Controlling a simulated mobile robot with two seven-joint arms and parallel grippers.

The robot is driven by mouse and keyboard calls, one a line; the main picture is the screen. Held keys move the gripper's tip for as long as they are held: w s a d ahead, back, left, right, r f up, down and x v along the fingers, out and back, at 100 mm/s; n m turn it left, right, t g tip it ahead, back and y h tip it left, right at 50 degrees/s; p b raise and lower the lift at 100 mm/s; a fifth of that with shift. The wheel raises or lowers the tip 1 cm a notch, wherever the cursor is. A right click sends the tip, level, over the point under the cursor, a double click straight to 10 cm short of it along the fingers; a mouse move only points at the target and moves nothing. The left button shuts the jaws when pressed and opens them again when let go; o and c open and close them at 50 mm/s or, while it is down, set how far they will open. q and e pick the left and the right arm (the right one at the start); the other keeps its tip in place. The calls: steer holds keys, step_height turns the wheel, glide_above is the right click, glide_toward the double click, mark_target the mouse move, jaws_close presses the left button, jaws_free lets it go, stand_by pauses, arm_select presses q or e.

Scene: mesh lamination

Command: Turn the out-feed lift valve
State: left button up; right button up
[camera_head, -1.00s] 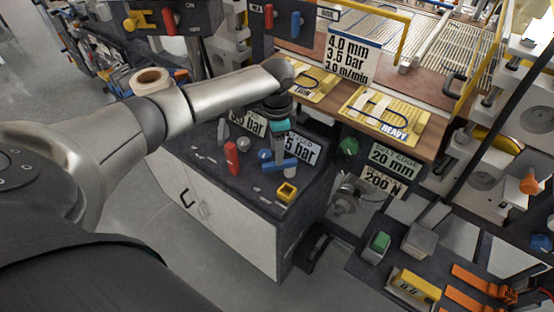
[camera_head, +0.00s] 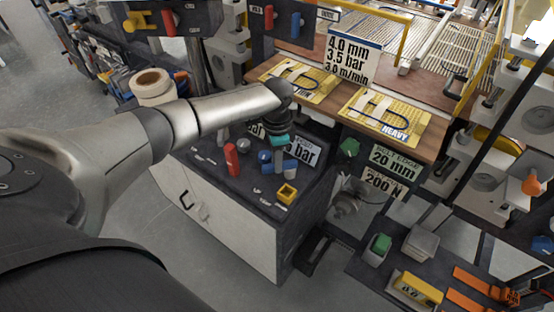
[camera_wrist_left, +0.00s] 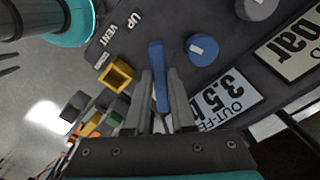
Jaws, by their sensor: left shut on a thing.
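The blue lever of the out-feed lift valve shows in the left wrist view (camera_wrist_left: 159,76), between my left gripper's two fingers (camera_wrist_left: 163,100) and roughly in line with them. My left gripper (camera_head: 280,158) is shut on this lever, pointing down over the dark cabinet top. In the head view the lever (camera_head: 290,167) is partly hidden by the gripper. A label with OUT-FEED and 3.5 (camera_wrist_left: 231,103) lies beside the lever in the wrist view. UP (camera_wrist_left: 134,20) and VENT (camera_wrist_left: 112,34) labels lie on the other side. My right gripper is not in view.
A round blue knob (camera_head: 264,156) and a red handle (camera_head: 232,160) stand close to the gripper. A yellow square piece (camera_head: 287,193) sits near the cabinet's front edge. Yellow plates (camera_head: 384,117) lie on the wooden table behind. Open floor lies in front of the cabinet.

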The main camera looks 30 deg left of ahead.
arm_select(q)
jaws_close()
stand_by(0.8)
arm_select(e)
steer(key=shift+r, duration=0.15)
